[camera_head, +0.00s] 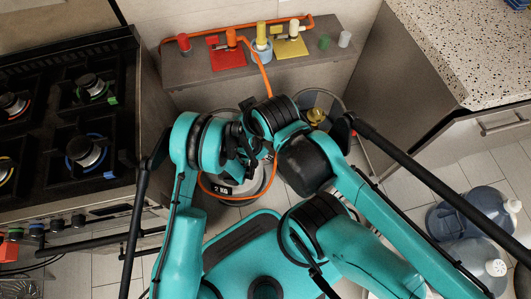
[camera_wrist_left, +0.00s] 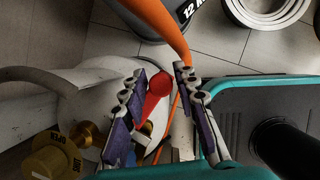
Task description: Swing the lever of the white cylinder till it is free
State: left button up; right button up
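In the left wrist view, a white cylinder body (camera_wrist_left: 88,108) lies in the lower left. A red lever (camera_wrist_left: 158,84) rises near it, between the two fingers of my left gripper (camera_wrist_left: 160,90). The fingers are spread apart, one on each side of the lever; I cannot tell whether either touches it. A brass knob (camera_wrist_left: 50,158) with a yellow label sits at lower left. In the head view, a pale cylinder (camera_head: 228,188) with a dark printed label stands low, partly hidden by my arms. The fingers of my right gripper cannot be made out there.
An orange hose (camera_wrist_left: 160,20) runs close by the fingers. A grey shelf (camera_head: 200,72) at the back holds a red mat (camera_head: 228,58) and a yellow mat (camera_head: 290,48). A stove (camera_head: 70,130) stands left, a speckled counter (camera_head: 470,50) and water jugs (camera_head: 470,255) right.

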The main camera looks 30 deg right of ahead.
pick_arm(q)
jog(key=shift+r, duration=0.1)
jog(key=v, duration=0.7)
jog(key=shift+r, duration=0.15)
jog(key=shift+a, duration=0.1)
dwell(0.4)
